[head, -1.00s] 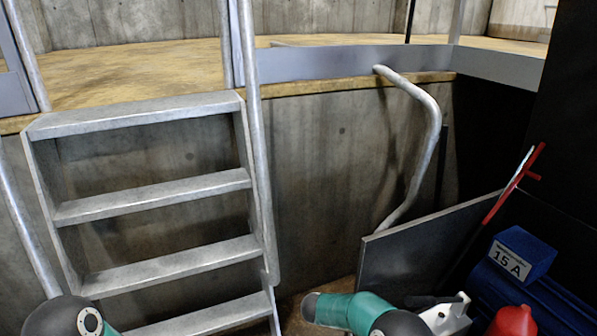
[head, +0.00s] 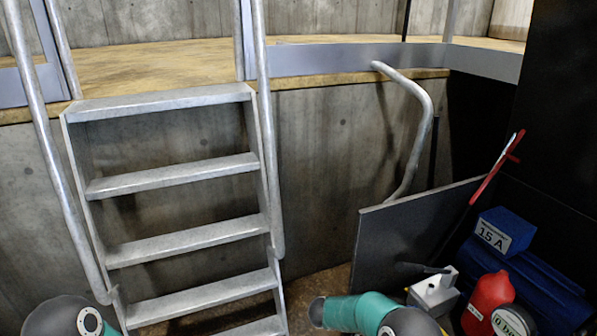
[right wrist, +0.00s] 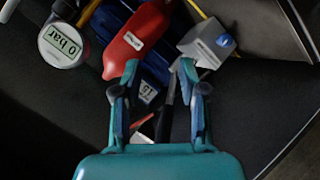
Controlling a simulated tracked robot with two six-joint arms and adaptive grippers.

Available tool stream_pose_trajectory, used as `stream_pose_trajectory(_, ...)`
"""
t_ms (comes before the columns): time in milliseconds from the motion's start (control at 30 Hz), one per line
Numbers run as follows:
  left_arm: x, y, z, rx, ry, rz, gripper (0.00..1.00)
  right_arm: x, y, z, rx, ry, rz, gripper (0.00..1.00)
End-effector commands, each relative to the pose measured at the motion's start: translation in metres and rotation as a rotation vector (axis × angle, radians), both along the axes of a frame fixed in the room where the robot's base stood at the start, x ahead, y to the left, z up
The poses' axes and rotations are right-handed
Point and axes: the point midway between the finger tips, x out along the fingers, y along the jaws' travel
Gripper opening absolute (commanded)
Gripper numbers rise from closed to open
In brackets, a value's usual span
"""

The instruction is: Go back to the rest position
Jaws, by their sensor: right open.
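My right gripper (right wrist: 155,85) is open and empty in the right wrist view. Its two teal fingers stand apart, with a dark background and a red bottle (right wrist: 138,38) beyond them. The gripper itself does not show in the head view, where parts of my arms are at the bottom edge. My left gripper is in neither view.
In the head view, a metal ladder (head: 185,240) stands at left and a bent handrail (head: 425,115) at centre right. A dark panel (head: 405,235), white box (head: 433,292), red bottle (head: 490,298), gauge (head: 511,321) and blue box labelled 15 A (head: 507,232) crowd the lower right.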

Motion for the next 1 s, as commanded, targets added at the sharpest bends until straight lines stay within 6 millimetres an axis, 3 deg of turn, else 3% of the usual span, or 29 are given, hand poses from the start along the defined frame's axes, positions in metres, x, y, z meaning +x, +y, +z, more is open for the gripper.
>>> stream_pose_trajectory(367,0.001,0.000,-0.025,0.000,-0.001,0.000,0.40,0.021,-0.013,-0.056,0.108,-0.181,0.251,0.42)
stream_pose_trajectory(567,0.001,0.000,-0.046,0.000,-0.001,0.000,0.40,0.007,0.005,-0.116,0.345,-0.236,0.443,0.42)
stream_pose_trajectory(667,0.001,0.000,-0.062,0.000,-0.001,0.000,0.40,-0.030,0.031,-0.160,0.578,-0.207,0.533,0.42)
stream_pose_trajectory(733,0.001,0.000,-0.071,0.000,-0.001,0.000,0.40,-0.069,0.054,-0.186,0.759,-0.152,0.565,0.42)
stream_pose_trajectory(833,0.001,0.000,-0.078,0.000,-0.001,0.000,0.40,-0.122,0.079,-0.204,0.950,-0.066,0.567,0.42)
stream_pose_trajectory(1000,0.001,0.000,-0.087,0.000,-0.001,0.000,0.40,-0.194,0.105,-0.217,1.157,0.069,0.532,0.42)
